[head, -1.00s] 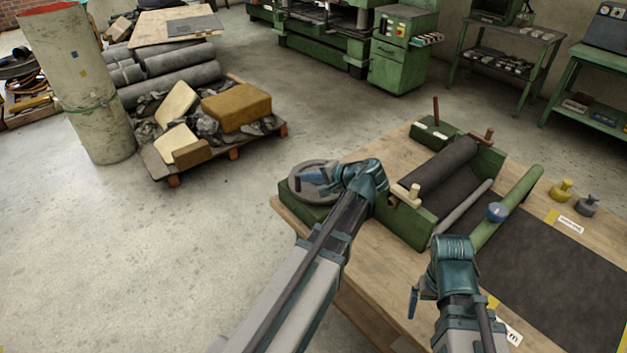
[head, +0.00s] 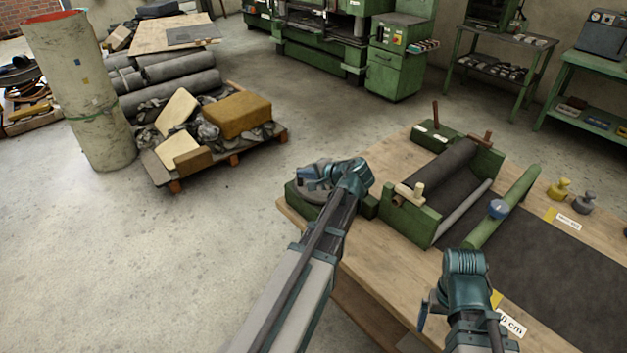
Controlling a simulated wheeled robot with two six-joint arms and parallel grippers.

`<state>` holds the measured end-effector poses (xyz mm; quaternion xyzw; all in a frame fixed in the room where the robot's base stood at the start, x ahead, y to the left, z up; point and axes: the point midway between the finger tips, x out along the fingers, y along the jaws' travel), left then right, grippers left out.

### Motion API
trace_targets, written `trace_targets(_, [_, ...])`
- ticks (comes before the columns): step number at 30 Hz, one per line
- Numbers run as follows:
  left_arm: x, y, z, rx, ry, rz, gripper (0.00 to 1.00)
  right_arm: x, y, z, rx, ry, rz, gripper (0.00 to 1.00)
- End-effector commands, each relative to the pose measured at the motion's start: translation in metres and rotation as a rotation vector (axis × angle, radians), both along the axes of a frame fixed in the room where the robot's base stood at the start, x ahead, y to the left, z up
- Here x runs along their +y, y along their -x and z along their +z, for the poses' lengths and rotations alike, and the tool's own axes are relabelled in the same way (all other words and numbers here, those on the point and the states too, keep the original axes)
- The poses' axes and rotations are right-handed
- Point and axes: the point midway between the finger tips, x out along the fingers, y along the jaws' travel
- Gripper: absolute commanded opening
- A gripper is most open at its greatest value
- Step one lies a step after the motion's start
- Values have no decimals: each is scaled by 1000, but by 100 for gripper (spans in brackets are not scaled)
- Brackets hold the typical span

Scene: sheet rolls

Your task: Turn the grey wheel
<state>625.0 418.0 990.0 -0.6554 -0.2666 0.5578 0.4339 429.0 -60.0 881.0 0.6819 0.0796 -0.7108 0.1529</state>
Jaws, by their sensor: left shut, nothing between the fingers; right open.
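The grey wheel (head: 314,193) lies flat on a green base at the table's near left corner. My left gripper (head: 305,175) is over the wheel's far left part, its fingers shut with nothing between them. My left wrist and arm cover much of the wheel's right side. I cannot tell whether the fingers touch the wheel. My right gripper (head: 424,315) is open and empty, low over the table's front edge, apart from the wheel.
A green roller frame (head: 412,218) with a dark roll (head: 440,167) stands right of the wheel. A green bar (head: 510,200) with a blue knob (head: 498,208) lies across the dark sheet (head: 560,260). Yellow and grey weights (head: 559,190) stand at right.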

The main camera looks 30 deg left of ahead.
Motion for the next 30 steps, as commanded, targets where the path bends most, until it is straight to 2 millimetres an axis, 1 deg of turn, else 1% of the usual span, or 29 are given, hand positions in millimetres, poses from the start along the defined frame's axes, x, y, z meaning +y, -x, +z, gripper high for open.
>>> trace_targets(1, [8,1,0,0,0,-40,0,0,0,0,0,0,0,97])
trace_targets(6, [23,-5,0,-2,-1,-200,0,0,0,0,0,0,0,97])
trace_targets(17, [47,-25,1,-7,0,-530,0,0,0,0,0,0,0,97])
trace_targets(19, [49,-33,0,-4,-2,-545,0,0,0,0,0,0,0,97])
trace_targets(30, [64,-56,0,-1,-1,-542,0,0,0,0,0,0,0,97])
